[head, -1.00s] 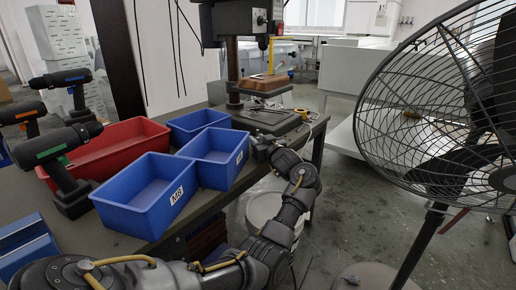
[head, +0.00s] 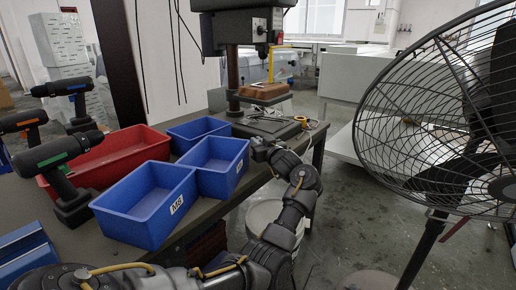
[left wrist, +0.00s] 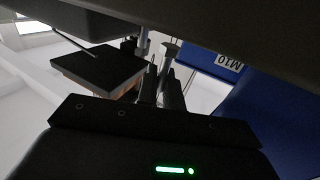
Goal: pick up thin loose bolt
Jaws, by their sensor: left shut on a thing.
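My left gripper (head: 258,146) is above the bench edge, between the middle blue bin and the drill press base. In the left wrist view, its dark fingers (left wrist: 162,88) are close together around a thin grey bolt (left wrist: 169,54) with a wider flat head at its upper end. Another grey cylindrical piece (left wrist: 143,43) shows just left of it, and I cannot tell what it is. The bolt is too small to make out in the head view. My right gripper is not in view.
Blue bins (head: 150,222) and a red bin (head: 110,158) stand on the bench, with cordless drills at left. The drill press (head: 242,30) is behind my gripper. A large fan (head: 440,130) fills the right. A white bucket (head: 262,215) stands beneath my arm.

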